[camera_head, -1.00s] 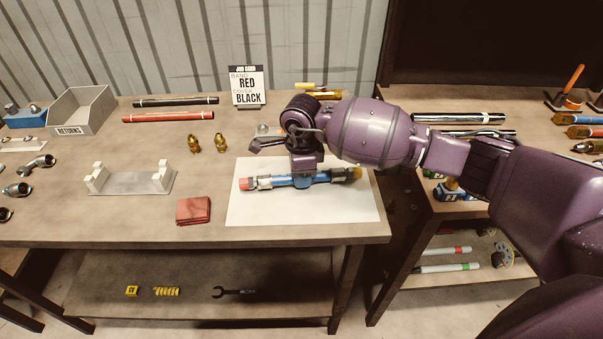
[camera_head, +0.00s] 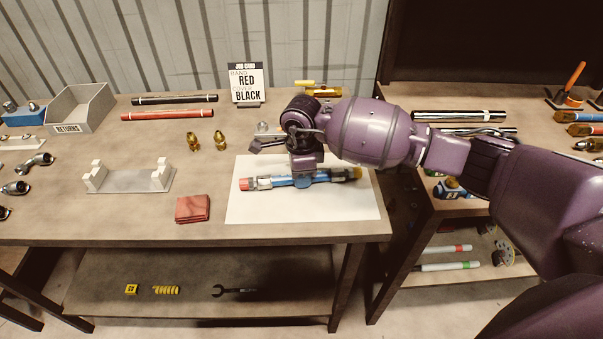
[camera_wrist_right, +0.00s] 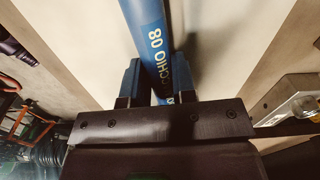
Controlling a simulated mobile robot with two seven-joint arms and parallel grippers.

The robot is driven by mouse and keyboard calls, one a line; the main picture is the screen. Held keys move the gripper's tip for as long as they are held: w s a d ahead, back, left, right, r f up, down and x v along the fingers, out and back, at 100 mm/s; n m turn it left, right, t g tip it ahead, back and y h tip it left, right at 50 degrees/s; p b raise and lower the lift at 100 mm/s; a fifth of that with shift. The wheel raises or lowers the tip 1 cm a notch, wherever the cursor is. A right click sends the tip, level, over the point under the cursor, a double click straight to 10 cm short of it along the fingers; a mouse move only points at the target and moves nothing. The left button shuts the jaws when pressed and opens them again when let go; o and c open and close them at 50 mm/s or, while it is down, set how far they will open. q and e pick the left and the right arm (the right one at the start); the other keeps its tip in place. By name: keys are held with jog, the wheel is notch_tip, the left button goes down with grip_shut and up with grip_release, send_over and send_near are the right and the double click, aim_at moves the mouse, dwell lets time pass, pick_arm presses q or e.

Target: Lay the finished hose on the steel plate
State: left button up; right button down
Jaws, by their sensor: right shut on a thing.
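The finished hose (camera_head: 282,181) is blue, with a red end at the left and a brass-yellow end at the right. It lies level across the pale steel plate (camera_head: 300,208), over its upper half. My right gripper (camera_head: 304,179) is shut around the hose's middle from above. In the right wrist view the blue hose (camera_wrist_right: 148,30), with white lettering, runs between the two blue fingers (camera_wrist_right: 153,88) over the pale plate (camera_wrist_right: 85,45). I cannot tell whether the hose touches the plate. My left gripper is out of view.
A red cloth (camera_head: 193,209), a white-post cradle (camera_head: 130,180) and two brass fittings (camera_head: 207,141) stand left of the plate. A job card (camera_head: 247,85) stands behind. A returns bin (camera_head: 82,108) is at the far left. The plate's front part is bare.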

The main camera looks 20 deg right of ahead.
jog(key=shift+f, duration=0.15)
jog(key=c, duration=0.8)
grip_release()
jog(key=shift+c, duration=0.2)
